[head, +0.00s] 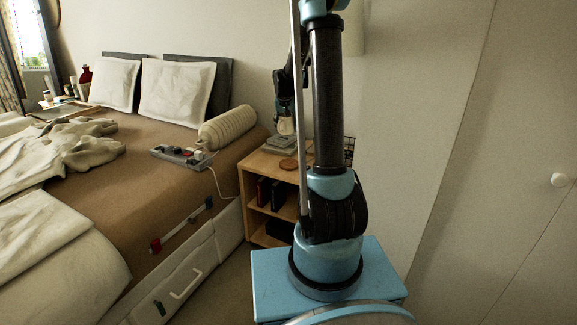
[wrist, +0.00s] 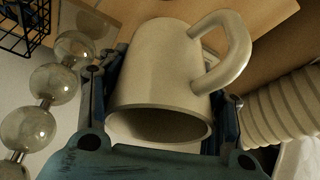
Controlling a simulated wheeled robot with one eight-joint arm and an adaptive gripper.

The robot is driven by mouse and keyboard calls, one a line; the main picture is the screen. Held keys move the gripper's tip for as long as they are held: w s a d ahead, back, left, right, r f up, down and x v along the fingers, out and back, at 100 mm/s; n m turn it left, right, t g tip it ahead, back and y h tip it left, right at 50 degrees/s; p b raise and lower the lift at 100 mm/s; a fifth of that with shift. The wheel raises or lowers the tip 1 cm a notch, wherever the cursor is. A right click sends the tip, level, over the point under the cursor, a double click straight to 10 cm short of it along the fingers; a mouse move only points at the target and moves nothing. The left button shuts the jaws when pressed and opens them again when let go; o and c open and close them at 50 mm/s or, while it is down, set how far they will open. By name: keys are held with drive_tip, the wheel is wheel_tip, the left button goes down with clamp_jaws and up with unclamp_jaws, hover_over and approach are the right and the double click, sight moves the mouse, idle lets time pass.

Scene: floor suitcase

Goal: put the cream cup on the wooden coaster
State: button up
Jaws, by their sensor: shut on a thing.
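The cream cup (wrist: 155,65) fills the middle of the wrist view, with its handle to the upper right and its open end towards the camera. My gripper (wrist: 160,120) is shut on it, with a finger on each side. In the head view the cup (head: 285,127) shows small below my gripper (head: 284,112), above the back of the nightstand. The wooden coaster (head: 288,164) lies on the nightstand top, nearer the front than the cup. I cannot make out the coaster for certain in the wrist view.
The wooden nightstand (head: 262,164) stands beside the bed. A grey flat object (head: 279,145) lies at its back. A black wire basket (wrist: 22,28) and a lamp stem of glass balls (wrist: 54,82) are close by.

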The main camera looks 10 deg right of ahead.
drive_tip(key=shift+n, duration=0.5)
drive_tip(key=s+f, duration=0.2)
drive_tip(key=f, duration=0.2)
drive_tip(key=shift+s+d, duration=0.35)
drive_tip(key=shift+s, duration=0.05)
hover_over(289, 160)
drive_tip(key=s, duration=0.1)
wheel_tip(289, 160, down, 5)
drive_tip(key=shift+r, duration=0.2)
drive_tip(key=shift+f, duration=2.8)
drive_tip(key=o, duration=1.3)
drive_tip(key=shift+c, duration=0.2)
